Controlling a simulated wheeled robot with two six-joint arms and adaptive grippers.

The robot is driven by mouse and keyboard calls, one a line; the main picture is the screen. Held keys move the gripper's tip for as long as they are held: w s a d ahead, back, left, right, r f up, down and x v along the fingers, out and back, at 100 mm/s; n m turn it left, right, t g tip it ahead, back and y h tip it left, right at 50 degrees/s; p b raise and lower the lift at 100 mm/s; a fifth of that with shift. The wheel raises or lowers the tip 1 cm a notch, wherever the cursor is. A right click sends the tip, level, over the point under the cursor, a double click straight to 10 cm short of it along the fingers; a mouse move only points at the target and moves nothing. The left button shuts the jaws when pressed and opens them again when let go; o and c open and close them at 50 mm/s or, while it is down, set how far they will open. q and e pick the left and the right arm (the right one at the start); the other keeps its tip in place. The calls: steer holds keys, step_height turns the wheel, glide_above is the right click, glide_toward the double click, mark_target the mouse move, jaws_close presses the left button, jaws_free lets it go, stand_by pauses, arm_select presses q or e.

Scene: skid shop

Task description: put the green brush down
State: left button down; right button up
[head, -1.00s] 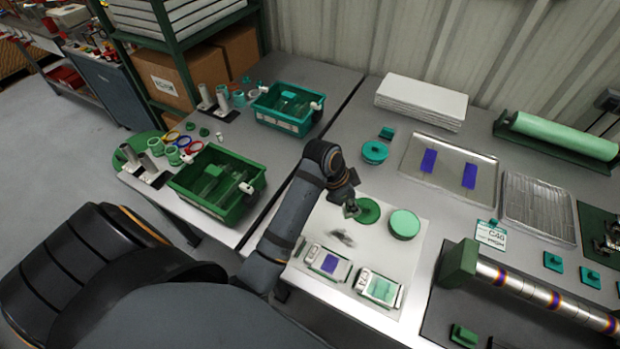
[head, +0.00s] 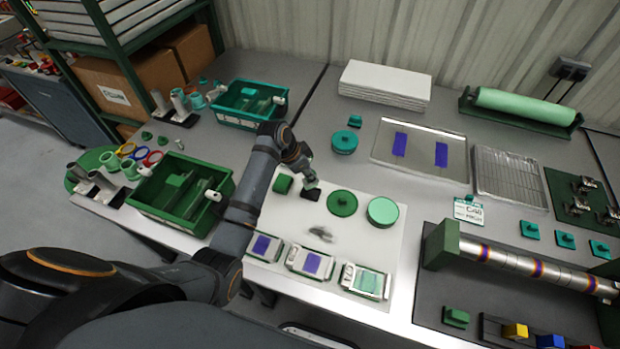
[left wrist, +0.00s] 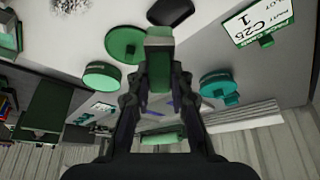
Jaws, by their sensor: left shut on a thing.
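My left gripper (head: 308,180) is over the far left part of the white mat (head: 372,245). In the left wrist view the green brush (left wrist: 159,68) is a green block with a paler end, held between the fingertips of my left gripper (left wrist: 158,92). The fingers are shut on it. In the head view I cannot make the brush out clearly at the fingertips. A dark flat thing (head: 311,195) shows just under the gripper; it also shows in the left wrist view (left wrist: 170,10). I cannot tell how high the brush is. My right gripper is not in view.
A green disc (head: 342,203) and a pale green round tin (head: 383,211) stand right of the gripper. Grey shavings (head: 320,234) lie nearer. Several framed cases (head: 310,263) line the mat's near edge.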

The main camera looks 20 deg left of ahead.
arm_select(q)
steer(key=shift+w+a+f, duration=0.1)
steer(key=shift+w+f, duration=0.4)
steer(key=shift+f, duration=0.1)
steer(key=f, duration=0.4)
steer(key=shift+w+a+p, duration=0.15)
steer(key=shift+w+p, duration=0.25)
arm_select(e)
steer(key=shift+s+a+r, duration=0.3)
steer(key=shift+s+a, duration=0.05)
arm_select(q)
steer(key=shift+f, duration=0.1)
steer(key=shift+f, duration=0.5)
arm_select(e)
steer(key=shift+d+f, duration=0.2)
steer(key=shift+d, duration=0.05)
arm_select(q)
steer(key=shift+b, duration=0.3)
steer(key=c, duration=1.2)
jaws_free()
